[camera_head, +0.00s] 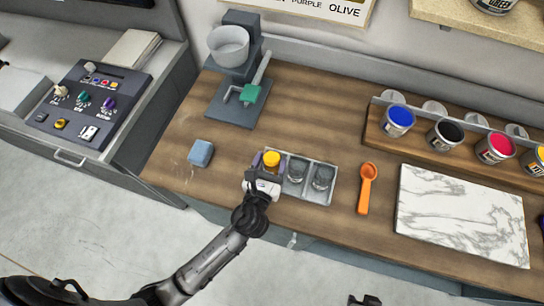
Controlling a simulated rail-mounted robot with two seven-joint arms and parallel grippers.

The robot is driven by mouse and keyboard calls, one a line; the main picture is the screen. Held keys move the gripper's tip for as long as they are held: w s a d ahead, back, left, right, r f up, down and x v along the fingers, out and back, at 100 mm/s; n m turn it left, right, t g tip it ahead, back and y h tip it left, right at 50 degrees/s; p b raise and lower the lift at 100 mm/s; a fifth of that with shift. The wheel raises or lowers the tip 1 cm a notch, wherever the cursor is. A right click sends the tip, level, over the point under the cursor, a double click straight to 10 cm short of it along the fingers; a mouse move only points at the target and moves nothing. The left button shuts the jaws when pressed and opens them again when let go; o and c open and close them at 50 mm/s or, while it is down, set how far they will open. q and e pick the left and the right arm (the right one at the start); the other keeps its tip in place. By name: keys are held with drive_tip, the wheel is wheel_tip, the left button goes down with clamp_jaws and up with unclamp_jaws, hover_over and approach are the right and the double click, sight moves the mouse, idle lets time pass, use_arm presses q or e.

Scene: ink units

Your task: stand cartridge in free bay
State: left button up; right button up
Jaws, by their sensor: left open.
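A grey tray (331,195) with a row of bays stands on the wooden counter. A cartridge with a yellow top (271,158) stands upright at the tray's left bay. Two dark grey round pieces, a middle one (297,169) and a right one (322,178), sit in the other bays. My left gripper (268,167) is open, with its fingers around the yellow-topped cartridge, hiding its lower part and the left bay's floor. A small dark part at the bottom edge looks like the tip of my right gripper (365,299); its jaws are unclear.
A blue block (201,153) lies left of the tray. An orange scoop (367,187) and a marble slab (460,215) lie right. A rack (375,140) holds several paint cans. A grey press with a bowl (229,45) stands behind; a control panel (97,103) is at left.

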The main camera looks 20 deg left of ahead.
use_arm(q)
drive_tip(key=s, duration=0.6)
drive_tip(key=s+d, duration=0.1)
drive_tip(key=s, duration=0.2)
drive_tip(key=shift+f+b, duration=0.1)
drive_tip(key=shift+b, duration=0.25)
drive_tip(key=shift+s, duration=0.85)
